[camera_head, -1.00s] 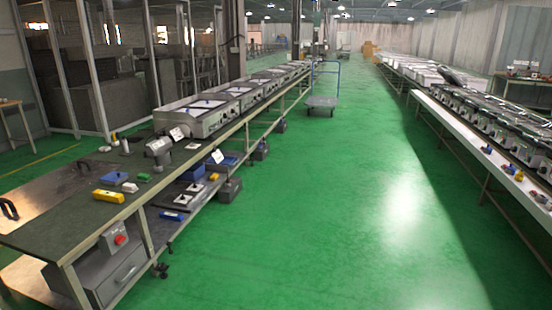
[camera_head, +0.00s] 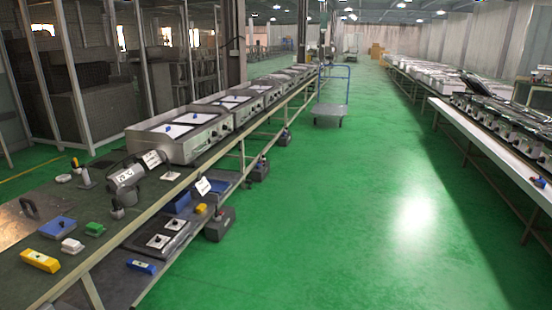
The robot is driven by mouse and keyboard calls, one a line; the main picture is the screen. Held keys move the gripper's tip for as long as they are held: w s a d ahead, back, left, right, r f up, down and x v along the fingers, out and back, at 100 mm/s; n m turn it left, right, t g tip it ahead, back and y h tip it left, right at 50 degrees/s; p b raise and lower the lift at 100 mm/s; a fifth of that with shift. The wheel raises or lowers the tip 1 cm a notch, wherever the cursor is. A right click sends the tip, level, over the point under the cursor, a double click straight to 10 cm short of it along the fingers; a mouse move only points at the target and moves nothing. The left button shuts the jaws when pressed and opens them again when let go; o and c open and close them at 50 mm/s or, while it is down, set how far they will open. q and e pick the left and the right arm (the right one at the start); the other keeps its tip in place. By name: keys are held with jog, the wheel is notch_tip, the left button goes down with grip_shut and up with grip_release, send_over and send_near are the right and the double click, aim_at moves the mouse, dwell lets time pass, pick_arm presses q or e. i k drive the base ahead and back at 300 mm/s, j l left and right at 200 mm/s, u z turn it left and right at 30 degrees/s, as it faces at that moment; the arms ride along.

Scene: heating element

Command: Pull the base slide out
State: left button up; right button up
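Neither of my grippers is in view. I cannot tell for certain which part is the base slide. A long workbench (camera_head: 90,262) runs along the left with a lower shelf beneath it. On that shelf lies a dark flat panel (camera_head: 150,249) with two white square pieces on it. On the bench top at the far left is a brownish metal plate (camera_head: 14,226) with a black handle (camera_head: 29,208), partly cut off by the frame edge.
The bench top holds a blue block (camera_head: 58,228), a yellow level (camera_head: 41,261), a green block (camera_head: 95,229) and a grey cylindrical device (camera_head: 125,176). Steel appliances (camera_head: 180,135) line the bench farther back. A trolley (camera_head: 330,111) stands ahead. The green floor (camera_head: 330,220) is open. Another bench (camera_head: 490,150) runs along the right.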

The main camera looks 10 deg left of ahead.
aim_at(171, 236)
jog(key=i, duration=0.9)
jog(key=i+l+u, duration=0.1)
jog(key=i, duration=0.85)
jog(key=i+u, duration=0.2)
jog(key=i, duration=0.45)
jog(key=i+u, duration=0.25)
jog(key=i, duration=0.35)
jog(key=i+l+u, duration=0.2)
jog(key=i, duration=0.45)
jog(key=i+u, duration=0.25)
